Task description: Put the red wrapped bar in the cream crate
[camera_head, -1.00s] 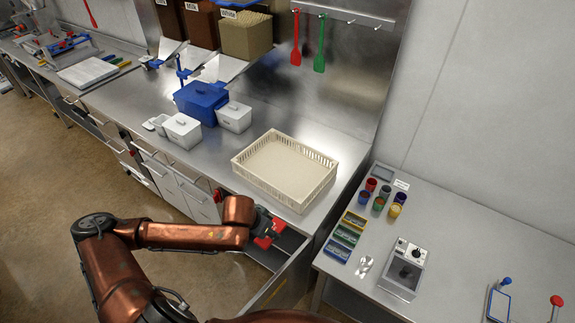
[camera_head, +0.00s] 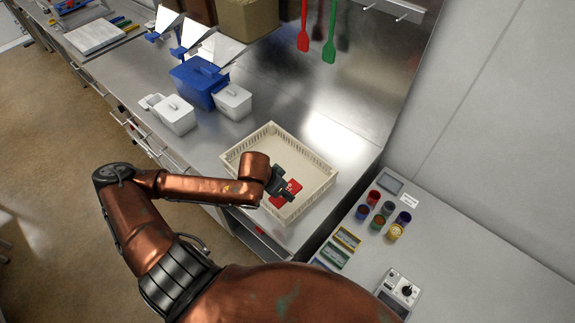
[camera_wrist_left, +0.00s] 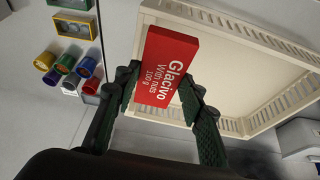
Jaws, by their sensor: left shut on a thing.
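My left gripper (camera_head: 279,184) is shut on the red wrapped bar (camera_head: 292,189), which shows over the front part of the cream crate (camera_head: 312,165) in the head view. In the left wrist view the fingers (camera_wrist_left: 158,92) pinch the bar (camera_wrist_left: 168,55) by its sides, with its white "Glacivo" lettering visible. There the bar overlaps one end wall of the crate (camera_wrist_left: 262,75). The crate looks empty. The bar appears held above it; its exact height is hard to tell. My right gripper is not in view.
White lidded tubs (camera_head: 174,115) and a blue box (camera_head: 199,82) stand left of the crate on the steel counter (camera_head: 270,100). Small coloured cups (camera_head: 388,209) stand on the side table at right. Red (camera_head: 303,38) and green (camera_head: 329,50) spatulas hang behind.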

